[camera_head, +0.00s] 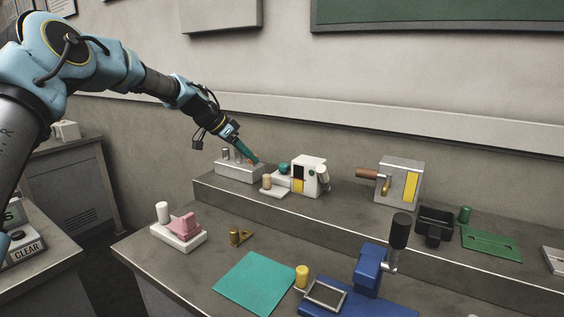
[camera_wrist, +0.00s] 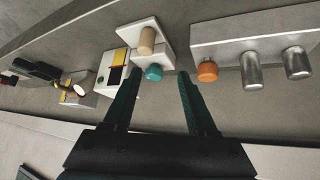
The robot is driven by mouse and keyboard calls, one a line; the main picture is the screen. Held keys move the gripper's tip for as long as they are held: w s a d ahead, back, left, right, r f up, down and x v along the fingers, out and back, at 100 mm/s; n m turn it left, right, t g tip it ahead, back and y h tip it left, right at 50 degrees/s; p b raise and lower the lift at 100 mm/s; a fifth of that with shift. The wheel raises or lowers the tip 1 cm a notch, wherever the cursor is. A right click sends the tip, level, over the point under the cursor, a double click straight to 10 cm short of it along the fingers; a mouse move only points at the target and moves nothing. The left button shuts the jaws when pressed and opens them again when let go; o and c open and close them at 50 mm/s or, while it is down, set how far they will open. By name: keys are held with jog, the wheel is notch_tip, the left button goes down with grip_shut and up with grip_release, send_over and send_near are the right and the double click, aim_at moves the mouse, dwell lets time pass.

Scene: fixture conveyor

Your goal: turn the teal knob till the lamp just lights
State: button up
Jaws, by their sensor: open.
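The teal knob (camera_head: 283,168) sits on a small white unit beside a tan peg (camera_head: 267,181), on the raised ledge. In the wrist view the teal knob (camera_wrist: 154,72) appears between my fingertips, beyond them. My gripper (camera_head: 255,160) is open and empty, tilted down above the ledge, left of the knob in the head view and apart from it. Its two fingers show in the wrist view (camera_wrist: 157,78). A white box (camera_head: 306,178) with a dark panel and yellow strip stands beside the knob. I cannot tell for certain which part is the lamp or whether it is lit.
A grey block (camera_head: 238,172) with silver posts and an orange knob (camera_wrist: 207,71) stands close to my fingers. A metal box (camera_head: 399,180) with a copper handle stands right. A blue press (camera_head: 369,270), teal mat (camera_head: 254,283) and pink-topped fixture (camera_head: 180,230) are on the lower table.

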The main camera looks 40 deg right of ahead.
jog(key=m+h, duration=0.1)
send_near(284, 165)
jog(key=shift+m+g, duration=0.3)
jog(key=shift+g, duration=0.1)
jog(key=p+x, duration=0.1)
jog(key=x, duration=0.1)
jog(key=p+x, duration=0.2)
jog(key=x, duration=0.1)
jog(key=p+x, duration=0.1)
jog(key=x, duration=0.2)
jog(key=shift+w+d+f, duration=0.25)
jog(key=shift+w+d, duration=0.05)
jog(key=shift+s+d+f+p, duration=0.15)
jog(key=shift+d+f+p, duration=0.3)
jog(key=shift+f, duration=0.15)
jog(key=shift+c, duration=0.3)
grip_shut()
